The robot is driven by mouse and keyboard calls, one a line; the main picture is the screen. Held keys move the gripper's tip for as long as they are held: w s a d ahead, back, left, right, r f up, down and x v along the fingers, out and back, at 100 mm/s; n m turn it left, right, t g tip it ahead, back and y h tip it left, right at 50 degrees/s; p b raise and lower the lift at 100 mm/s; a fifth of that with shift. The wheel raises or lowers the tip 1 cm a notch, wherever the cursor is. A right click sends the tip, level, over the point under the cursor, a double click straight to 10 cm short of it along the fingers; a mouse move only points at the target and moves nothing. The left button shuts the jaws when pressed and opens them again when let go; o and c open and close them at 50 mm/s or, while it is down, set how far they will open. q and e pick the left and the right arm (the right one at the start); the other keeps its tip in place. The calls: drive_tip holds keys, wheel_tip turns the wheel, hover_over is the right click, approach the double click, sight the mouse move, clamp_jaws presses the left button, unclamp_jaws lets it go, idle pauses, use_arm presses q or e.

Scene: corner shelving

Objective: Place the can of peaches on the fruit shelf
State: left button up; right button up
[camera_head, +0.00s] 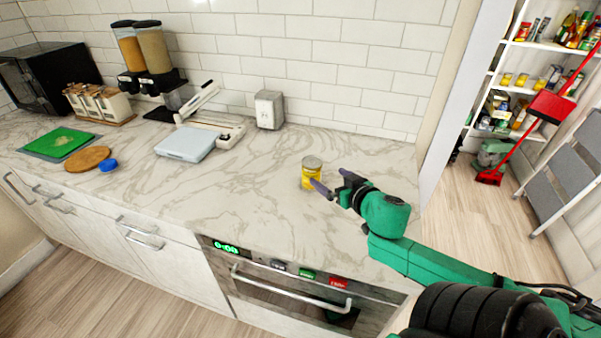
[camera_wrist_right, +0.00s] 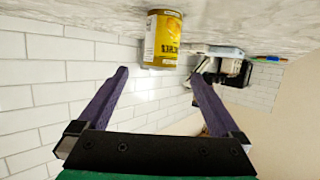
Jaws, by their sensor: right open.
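The can of peaches (camera_head: 311,173) is yellow with a silver top and stands upright on the marble counter (camera_head: 245,205), near its right end. My right gripper (camera_head: 331,183) is just to the right of the can, its fingers pointing toward it. In the right wrist view the can (camera_wrist_right: 163,40) appears ahead, between the lines of the two purple fingers and beyond their tips. The right gripper (camera_wrist_right: 159,78) is open and empty. My left gripper is not in view. Shelves with cans and bottles (camera_head: 545,47) are in the pantry at the right; which one is the fruit shelf I cannot tell.
A napkin dispenser (camera_head: 269,110), a white scale (camera_head: 186,143), cereal dispensers (camera_head: 153,50) and a green cutting board (camera_head: 58,142) stand along the counter. A red broom and dustpan (camera_head: 550,104) and a grey step stool (camera_head: 568,175) are by the pantry. The counter around the can is clear.

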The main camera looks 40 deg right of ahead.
sight(317, 168)
drive_tip(key=shift+w, duration=0.9)
drive_tip(key=b+x, duration=0.1)
drive_tip(key=x, duration=0.4)
drive_tip(key=shift+r, duration=0.15)
drive_tip(key=shift+b+x, duration=0.3)
drive_tip(key=shift+x, duration=0.95)
drive_tip(key=shift+w+d, duration=0.15)
drive_tip(key=shift+w, duration=0.25)
drive_tip(key=x, duration=0.3)
drive_tip(key=shift+d+r, duration=0.1)
drive_tip(key=shift+w+f, duration=0.25)
drive_tip(key=shift+w, duration=0.05)
drive_tip(key=shift+s, duration=0.1)
drive_tip(key=shift+c, duration=0.6)
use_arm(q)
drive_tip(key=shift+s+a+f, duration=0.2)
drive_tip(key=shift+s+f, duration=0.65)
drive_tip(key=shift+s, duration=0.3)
use_arm(e)
drive_tip(key=shift+r, duration=0.1)
clamp_jaws()
